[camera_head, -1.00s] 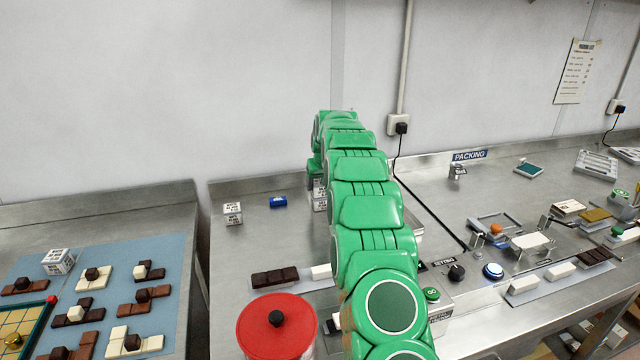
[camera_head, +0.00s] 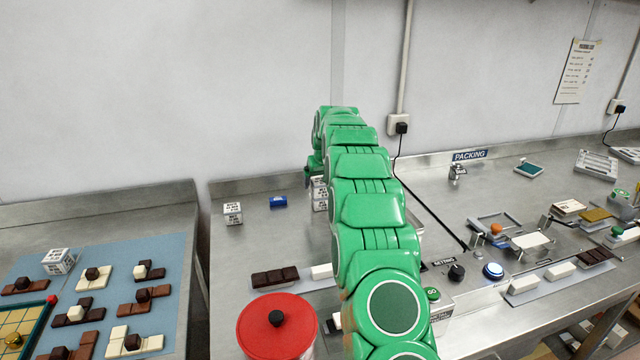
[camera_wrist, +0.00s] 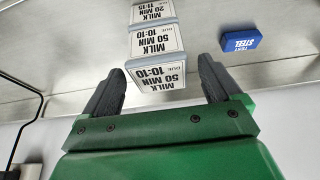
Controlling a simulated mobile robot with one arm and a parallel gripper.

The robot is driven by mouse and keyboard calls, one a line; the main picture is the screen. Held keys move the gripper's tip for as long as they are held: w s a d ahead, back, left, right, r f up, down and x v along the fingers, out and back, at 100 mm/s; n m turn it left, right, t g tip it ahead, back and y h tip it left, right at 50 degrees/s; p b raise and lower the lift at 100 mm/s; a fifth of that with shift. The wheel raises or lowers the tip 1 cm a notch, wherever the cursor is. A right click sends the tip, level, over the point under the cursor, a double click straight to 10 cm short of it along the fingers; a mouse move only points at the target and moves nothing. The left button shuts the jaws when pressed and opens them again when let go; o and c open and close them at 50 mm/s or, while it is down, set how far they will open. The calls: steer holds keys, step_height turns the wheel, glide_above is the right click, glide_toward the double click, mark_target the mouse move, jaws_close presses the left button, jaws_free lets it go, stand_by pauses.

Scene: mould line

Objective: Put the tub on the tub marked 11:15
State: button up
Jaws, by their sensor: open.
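In the wrist view, a white tub marked 10:10 (camera_wrist: 152,42) shows two labelled faces, upside down in the picture. It appears stacked on the tub marked 11:15 (camera_wrist: 153,11), whose label shows at the top edge. My gripper (camera_wrist: 160,80) is open, one finger each side of the 10:10 tub with visible gaps; it holds nothing. In the head view, this stack (camera_head: 319,194) stands near the back of the bench, partly hidden by my green arm. Another white tub (camera_head: 233,213) stands farther left; its label is too small to read.
A blue test steel block (camera_wrist: 238,43) lies beside the stack, also in the head view (camera_head: 278,202). A red lidded pot (camera_head: 277,327) and chocolate bars (camera_head: 275,277) are nearer the front. The wall (camera_head: 260,90) is close behind. Bare steel lies between the left tub and the bars.

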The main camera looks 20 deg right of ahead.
steer(key=v, duration=1.1)
steer(key=s+a+r+g, duration=0.1)
steer(key=s+a+r, duration=0.15)
steer(key=s, duration=0.45)
steer(key=s+a+r, duration=0.2)
steer(key=s+a, duration=0.2)
steer(key=s, duration=0.2)
steer(key=s+a+f+g, duration=0.1)
steer(key=s+a+f, duration=0.1)
steer(key=s, duration=1.5)
steer(key=s+a+f+g, duration=0.2)
steer(key=s, duration=1.6)
steer(key=s+a+f+g, duration=0.2)
steer(key=s, duration=1.6)
steer(key=shift+a, duration=0.15)
steer(key=shift+s+f, duration=0.15)
